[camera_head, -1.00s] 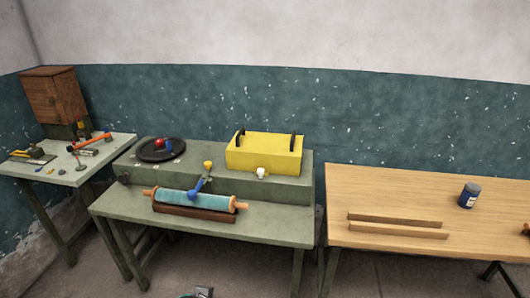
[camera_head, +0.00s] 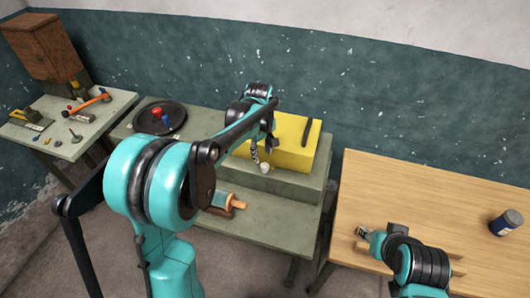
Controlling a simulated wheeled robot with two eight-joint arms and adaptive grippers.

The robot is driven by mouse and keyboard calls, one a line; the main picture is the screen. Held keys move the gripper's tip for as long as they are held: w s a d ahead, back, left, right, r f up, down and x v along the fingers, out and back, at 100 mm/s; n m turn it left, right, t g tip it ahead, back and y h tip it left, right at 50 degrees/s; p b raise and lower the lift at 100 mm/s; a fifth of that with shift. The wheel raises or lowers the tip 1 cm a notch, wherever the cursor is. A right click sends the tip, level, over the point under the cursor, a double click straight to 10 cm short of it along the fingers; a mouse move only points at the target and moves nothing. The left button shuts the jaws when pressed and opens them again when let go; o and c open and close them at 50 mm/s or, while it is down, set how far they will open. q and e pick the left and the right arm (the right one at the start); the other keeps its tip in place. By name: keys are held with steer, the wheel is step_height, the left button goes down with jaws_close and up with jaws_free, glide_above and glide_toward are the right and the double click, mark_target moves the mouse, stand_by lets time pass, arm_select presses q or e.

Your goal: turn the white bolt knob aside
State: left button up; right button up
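The white bolt knob (camera_head: 265,168) sits low on the front of the yellow box (camera_head: 297,158), at the edge of the raised back part of the green bench. My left gripper (camera_head: 262,154) points down just above and in front of the knob. Its fingers look apart with nothing between them; whether one touches the knob I cannot tell. My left arm hides the box's left part. My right gripper (camera_head: 361,232) is low over the front left of the wooden table; it is too small to tell if it is open.
A rolling pin (camera_head: 232,203) lies on the green bench (camera_head: 270,222), mostly behind my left arm. A black round plate (camera_head: 160,117) stands at the back left.

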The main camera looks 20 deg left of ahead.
mark_target(265, 165)
arm_select(q)
steer(key=w+f+n, duration=0.1)
steer(key=w+f+n+g+p, duration=0.1)
steer(key=w, duration=0.1)
steer(key=shift+w+p, duration=0.15)
steer(key=shift+p, duration=0.15)
steer(key=shift+f, duration=0.25)
step_height(265, 165, down, 8)
steer(key=shift+r+b, duration=0.2)
steer(key=shift+b, duration=0.65)
arm_select(e)
steer(key=shift+r, duration=0.45)
arm_select(q)
jaws_close()
